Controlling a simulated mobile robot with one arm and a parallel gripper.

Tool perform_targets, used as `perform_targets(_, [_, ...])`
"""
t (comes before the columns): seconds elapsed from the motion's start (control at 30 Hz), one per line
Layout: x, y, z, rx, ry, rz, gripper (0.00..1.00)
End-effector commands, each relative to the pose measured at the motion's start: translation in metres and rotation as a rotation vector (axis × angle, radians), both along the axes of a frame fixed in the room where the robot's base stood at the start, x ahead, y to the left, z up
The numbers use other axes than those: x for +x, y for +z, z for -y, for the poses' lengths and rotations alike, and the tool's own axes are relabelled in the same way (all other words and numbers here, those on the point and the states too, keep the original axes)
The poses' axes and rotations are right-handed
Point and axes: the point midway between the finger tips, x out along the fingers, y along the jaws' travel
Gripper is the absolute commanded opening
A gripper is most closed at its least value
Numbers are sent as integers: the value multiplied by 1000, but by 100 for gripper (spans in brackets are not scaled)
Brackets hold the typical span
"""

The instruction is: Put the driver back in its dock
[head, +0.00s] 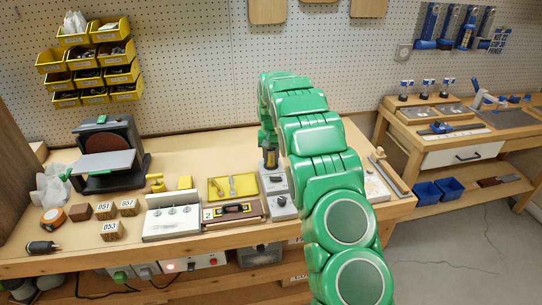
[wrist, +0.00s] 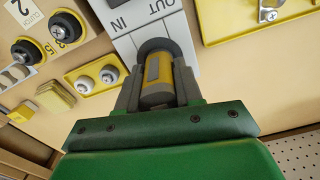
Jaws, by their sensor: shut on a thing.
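My gripper (wrist: 157,72) is shut on the driver (wrist: 157,82), a cylinder with a yellow band and grey ends. The driver's far end meets a dark round collar over a grey block (wrist: 125,45) marked IN and OUT, which looks like the dock. I cannot tell whether the driver's end is inside it or just above it. In the head view my gripper (head: 268,143) is low over the grey block (head: 273,184) on the bench, with the yellow of the driver (head: 270,158) just showing. My green arm hides part of this area.
A yellow tray (head: 232,187) with tools and a brown case (head: 235,210) lie just left. Another grey block with a black knob (head: 283,207) stands in front. A white panel with knobs (head: 172,222) and a sander (head: 108,155) are farther left. A pegboard rises behind.

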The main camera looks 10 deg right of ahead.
Motion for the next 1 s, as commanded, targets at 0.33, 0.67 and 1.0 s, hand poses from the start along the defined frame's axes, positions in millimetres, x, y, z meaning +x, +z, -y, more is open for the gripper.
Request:
perform_targets(0.33, [0,-5,0,0,0,0,4])
perform_targets(0.67, [0,-7,0,0,0,0,4])
perform_targets(1.0, [0,-7,0,0,0,0,4])
